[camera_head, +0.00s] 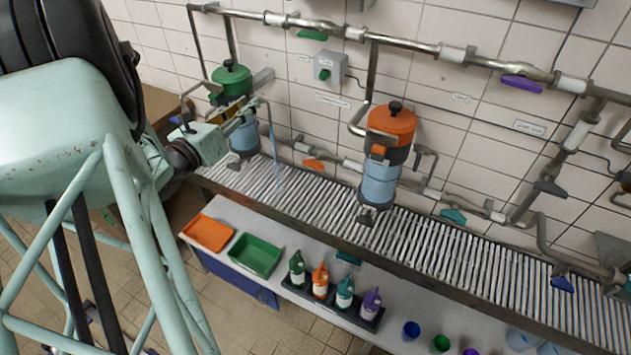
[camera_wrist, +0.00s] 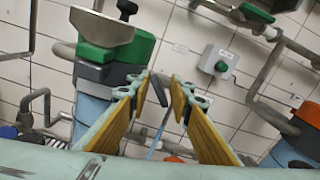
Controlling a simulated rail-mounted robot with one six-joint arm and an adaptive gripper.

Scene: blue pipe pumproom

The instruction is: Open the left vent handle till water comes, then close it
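The left pump has a green cap (camera_head: 231,78) and a blue lower body; its green cap also shows in the wrist view (camera_wrist: 115,45). My gripper (camera_head: 248,108) is beside the pump's right side, near the bent vent pipe (camera_head: 266,107). In the wrist view my gripper (camera_wrist: 163,85) has its yellow-padded fingers apart. A small dark piece (camera_wrist: 158,92), perhaps the vent handle, shows between the fingertips; contact cannot be told. A thin blue stream of water (camera_head: 274,160) falls from the vent pipe to the grating. The handle's exact position is hidden in the head view.
An orange-capped pump (camera_head: 391,122) stands to the right. A grey box with a green button (camera_head: 330,68) is on the tiled wall. Pipes run above and behind. A slatted grating (camera_head: 440,245) lies below, and a bench with trays (camera_head: 256,255) and bottles stands in front.

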